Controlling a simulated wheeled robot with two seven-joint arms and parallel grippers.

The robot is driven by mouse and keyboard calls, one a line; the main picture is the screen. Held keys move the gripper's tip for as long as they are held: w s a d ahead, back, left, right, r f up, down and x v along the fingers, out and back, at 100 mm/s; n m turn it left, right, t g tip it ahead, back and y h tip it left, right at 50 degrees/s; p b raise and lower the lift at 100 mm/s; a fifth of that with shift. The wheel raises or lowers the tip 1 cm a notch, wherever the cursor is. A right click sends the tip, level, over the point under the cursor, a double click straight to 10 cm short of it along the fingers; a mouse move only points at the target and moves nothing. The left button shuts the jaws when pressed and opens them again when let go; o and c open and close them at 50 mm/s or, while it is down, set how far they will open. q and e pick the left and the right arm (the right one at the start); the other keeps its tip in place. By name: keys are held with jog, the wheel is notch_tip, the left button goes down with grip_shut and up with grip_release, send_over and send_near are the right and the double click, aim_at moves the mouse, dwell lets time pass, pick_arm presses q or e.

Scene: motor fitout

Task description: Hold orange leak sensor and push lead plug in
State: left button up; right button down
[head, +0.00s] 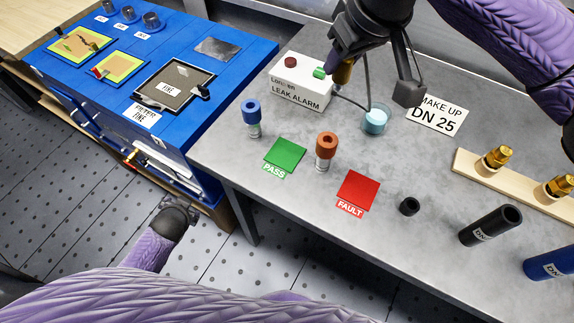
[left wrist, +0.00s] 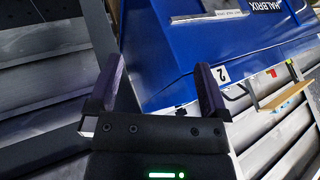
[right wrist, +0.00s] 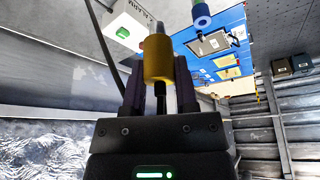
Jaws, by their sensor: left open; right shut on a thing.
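The orange-capped leak sensor (head: 326,148) stands upright on the grey bench between the green PASS and red FAULT squares. No gripper touches it. My right gripper (head: 340,66) is shut on the yellow lead plug (head: 344,72), above the bench beside the LEAK ALARM box (head: 299,88). The yellow plug (right wrist: 158,62) also shows between the fingers in the right wrist view. A dark lead (head: 366,75) hangs near this gripper. My left gripper (head: 180,210) is open and empty, low in front of the blue cart; its spread fingers show in the left wrist view (left wrist: 158,92).
A blue-capped sensor (head: 252,116) stands left of the PASS square (head: 285,154). The FAULT square (head: 357,190) and a small black ring (head: 409,206) lie nearer the front edge. A cup of pale blue liquid (head: 376,119) stands behind. The blue cart (head: 226,72) adjoins the bench.

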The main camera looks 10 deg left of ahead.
aim_at(320, 153)
pick_arm(q)
jog(key=w+a+r+t+y, duration=0.25)
jog(key=w+a+r, duration=0.25)
jog(key=w+r, duration=0.5)
jog(key=w+d+r+t+h, duration=0.1)
jog(key=d+r+t, duration=0.15)
jog(key=r, duration=0.35)
jog(key=d+h, duration=0.2)
jog(key=d, duration=0.2)
jog(key=d+m+h, duration=0.1)
jog(key=d+h, duration=0.1)
jog(key=d, duration=0.3)
jog(key=s+d+r+m+h, duration=0.1)
jog(key=d+h, duration=0.1)
jog(key=d, duration=0.3)
jog(key=shift+d+r+t, duration=0.1)
jog(key=shift+t, duration=0.3)
jog(key=s+d+r+m+h, duration=0.1)
jog(key=s+d+r+h, duration=0.15)
jog(key=d, duration=0.45)
jog(key=s+d+r+m+h, duration=0.1)
jog(key=s+d+h, duration=0.25)
jog(key=d, duration=0.35)
jog(key=shift+g+h, duration=0.25)
jog(key=shift+g, duration=0.25)
jog(key=x, duration=1.1)
jog(key=shift+w+d, duration=0.2)
jog(key=shift+w, duration=0.15)
grip_shut()
